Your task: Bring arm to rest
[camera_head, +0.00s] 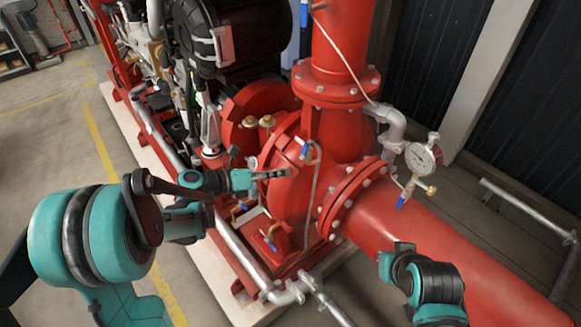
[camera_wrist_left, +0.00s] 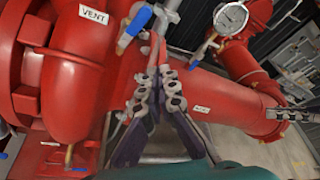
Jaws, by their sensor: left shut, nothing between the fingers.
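My left gripper (camera_head: 272,174) reaches in from the left, in front of the red pump casing (camera_head: 288,200). Its fingers point right, are shut and hold nothing. In the left wrist view the same fingers (camera_wrist_left: 158,88) show close up, with red pipework behind them. I cannot tell whether they touch the casing. My right arm (camera_head: 428,285) is at the lower right, in front of the large red pipe (camera_head: 455,255). Its fingers cannot be made out in the head view.
A pressure gauge (camera_head: 423,157) with a blue-handled valve (camera_head: 403,199) stands above the pipe. Another blue-handled valve (camera_head: 306,150) is on the pump near my left gripper. A grey rail (camera_head: 240,253) runs along the base. Open floor (camera_head: 50,130) lies at the left.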

